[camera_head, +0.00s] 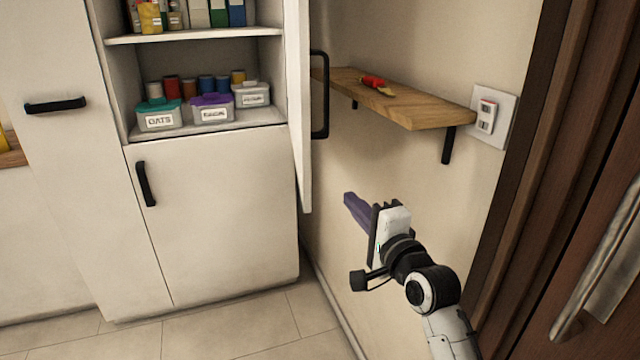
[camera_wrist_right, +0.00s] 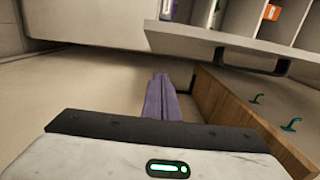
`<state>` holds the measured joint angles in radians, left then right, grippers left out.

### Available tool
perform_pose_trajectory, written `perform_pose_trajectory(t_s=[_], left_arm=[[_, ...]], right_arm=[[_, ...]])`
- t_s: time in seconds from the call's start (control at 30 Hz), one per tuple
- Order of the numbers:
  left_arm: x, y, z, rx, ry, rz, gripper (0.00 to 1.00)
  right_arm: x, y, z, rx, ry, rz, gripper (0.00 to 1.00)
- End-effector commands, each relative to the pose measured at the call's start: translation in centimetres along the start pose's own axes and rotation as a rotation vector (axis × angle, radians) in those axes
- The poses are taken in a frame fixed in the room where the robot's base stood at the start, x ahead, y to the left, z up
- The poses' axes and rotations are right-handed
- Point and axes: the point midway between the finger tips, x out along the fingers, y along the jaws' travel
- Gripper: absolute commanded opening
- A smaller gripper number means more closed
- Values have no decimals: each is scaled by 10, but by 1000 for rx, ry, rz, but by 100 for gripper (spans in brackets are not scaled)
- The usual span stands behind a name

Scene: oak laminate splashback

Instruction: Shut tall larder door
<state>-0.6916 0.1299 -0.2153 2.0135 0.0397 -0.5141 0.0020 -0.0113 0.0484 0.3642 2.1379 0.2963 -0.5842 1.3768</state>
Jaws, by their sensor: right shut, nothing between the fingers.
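The tall larder door (camera_head: 299,95) stands open, seen nearly edge-on in the head view, swung out on the right side of the larder cupboard (camera_head: 190,39). Its black bar handle (camera_head: 320,95) faces right towards the wall. In the right wrist view the door (camera_wrist_right: 220,45) crosses the upper right, with its handle (camera_wrist_right: 252,64) on the near face. My right gripper (camera_head: 347,197) has its purple fingers shut and empty, right of the door's lower edge and below the handle. The fingers also show in the right wrist view (camera_wrist_right: 160,78), apart from the door. My left gripper is not in view.
A wooden wall shelf (camera_head: 425,108) with a red-handled item (camera_head: 373,82) juts out right of the door, above my right gripper. A switch (camera_head: 487,115) is beyond it. Tubs (camera_head: 159,116) stand inside the larder. A closed lower door (camera_head: 225,215) sits beneath. A dark wooden door (camera_head: 590,240) is at right.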

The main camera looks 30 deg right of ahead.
Motion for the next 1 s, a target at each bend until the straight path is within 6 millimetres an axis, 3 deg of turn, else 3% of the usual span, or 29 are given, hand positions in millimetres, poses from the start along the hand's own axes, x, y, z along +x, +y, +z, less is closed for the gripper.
perform_pose_trajectory(t_s=[0.37, 0.6, 1.0], left_arm=[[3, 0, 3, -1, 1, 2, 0], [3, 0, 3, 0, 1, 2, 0], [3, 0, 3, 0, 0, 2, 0]], right_arm=[[79, 0, 3, -4, -2, 0, 0], [83, 1, 34, -4, -2, 2, 0], [84, 1, 40, -5, -2, 2, 0]])
